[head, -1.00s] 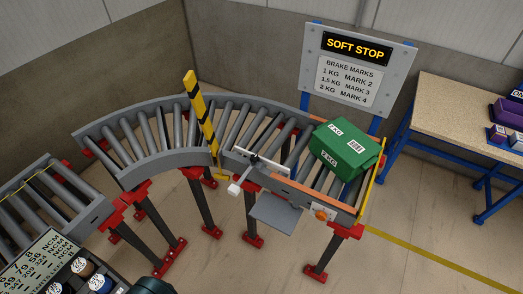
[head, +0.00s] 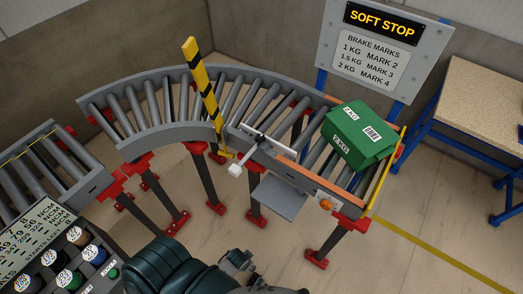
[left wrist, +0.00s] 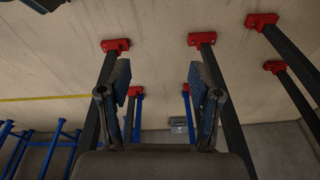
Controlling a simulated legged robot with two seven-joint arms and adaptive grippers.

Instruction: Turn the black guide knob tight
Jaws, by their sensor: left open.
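A small black part that looks like the guide knob (head: 258,137) sits on the pale guide plate (head: 274,145) at the conveyor's near side; it is too small to tell how tight it is. A white-ended lever (head: 236,169) sticks out below it. My dark green arm (head: 165,268) comes in at the bottom of the head view, its hand below and apart from the conveyor. In the left wrist view my left gripper (left wrist: 160,72) is open, with nothing between its fingers. The knob does not show there. My right gripper is not in view.
A green 2 KG box (head: 355,138) lies on the rollers at the right end. A yellow-black striped post (head: 203,85) stands beside the guide. A grey plate (head: 280,196) juts out below the rail. The SOFT STOP sign (head: 384,45) stands behind. Jars (head: 80,255) are at lower left.

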